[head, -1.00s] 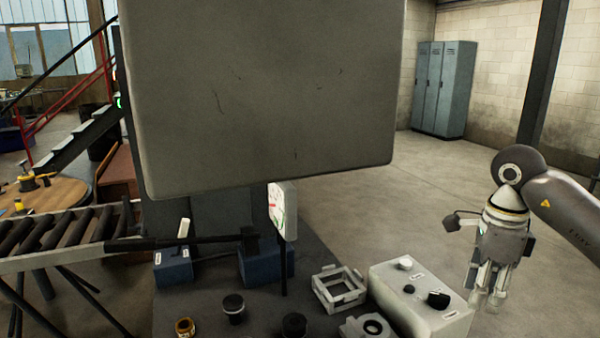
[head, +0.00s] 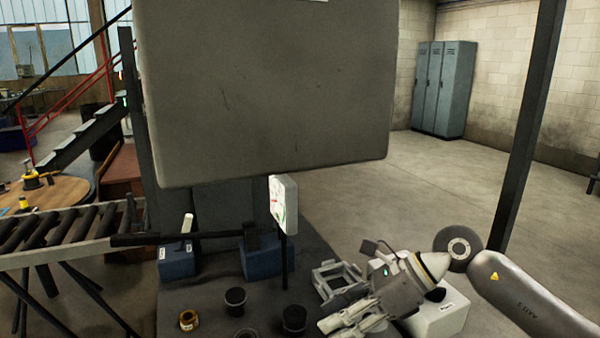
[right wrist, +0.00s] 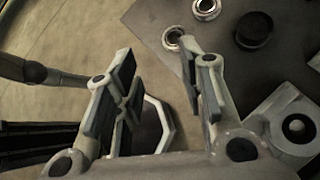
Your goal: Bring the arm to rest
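My right arm (head: 525,300) comes in from the right in the head view and reaches left, over the near right part of the workbench. My right gripper (head: 338,327) points to the lower left, in front of the pale box with knobs. In the right wrist view my right gripper (right wrist: 163,75) has its two padded fingers well apart. Nothing is gripped between the pads; a white-edged dark part (right wrist: 160,122) shows beyond and below them. My left gripper and arm are not in the head view.
The bench (head: 210,297) carries a white frame (head: 335,275), a pale box (head: 440,318), blue bins (head: 176,258), dark round parts (head: 294,318) and a gauge (head: 284,202) on a post. A big grey panel (head: 265,95) hangs above. Floor (head: 430,190) at right is clear.

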